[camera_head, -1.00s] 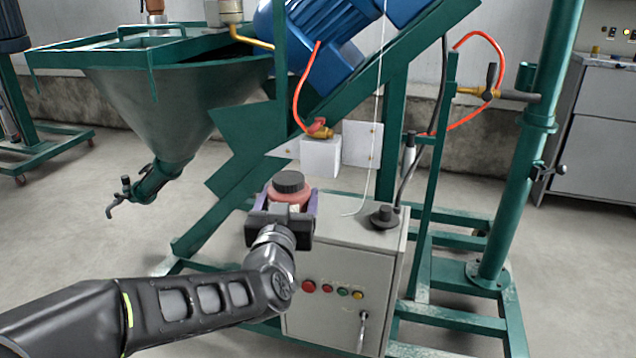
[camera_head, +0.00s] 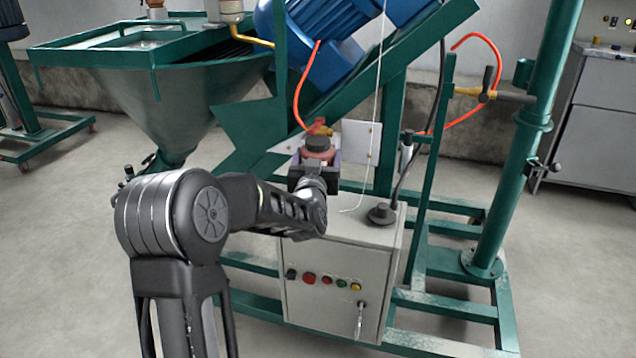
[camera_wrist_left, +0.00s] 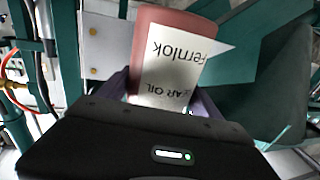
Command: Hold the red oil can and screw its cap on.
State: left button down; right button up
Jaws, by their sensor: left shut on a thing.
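The red oil can (camera_head: 318,154) is in my left gripper (camera_head: 316,172), in front of the machine and above the control box. Whether the cap is tight cannot be told. In the left wrist view the can (camera_wrist_left: 200,30) shows its white label with the words "GEAR OIL", between the fingers of the gripper. My left gripper is shut around the can's body. My right gripper is not in view.
The grey control box (camera_head: 340,255) with coloured buttons stands below the can. A blue motor (camera_head: 335,30) and a green sloping frame (camera_head: 420,45) are above. A green funnel hopper (camera_head: 160,100) is at the left. A green post (camera_head: 525,150) rises at the right.

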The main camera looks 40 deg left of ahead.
pick_arm(q)
jog(key=shift+s+f, duration=0.1)
jog(key=shift+f, duration=0.85)
jog(key=shift+f, duration=0.1)
notch_tip(320, 180, down, 4)
jog(key=shift+f+b, duration=0.25)
jog(key=shift+b, duration=0.75)
jog(key=shift+f, duration=0.2)
jog(key=shift+r, duration=0.1)
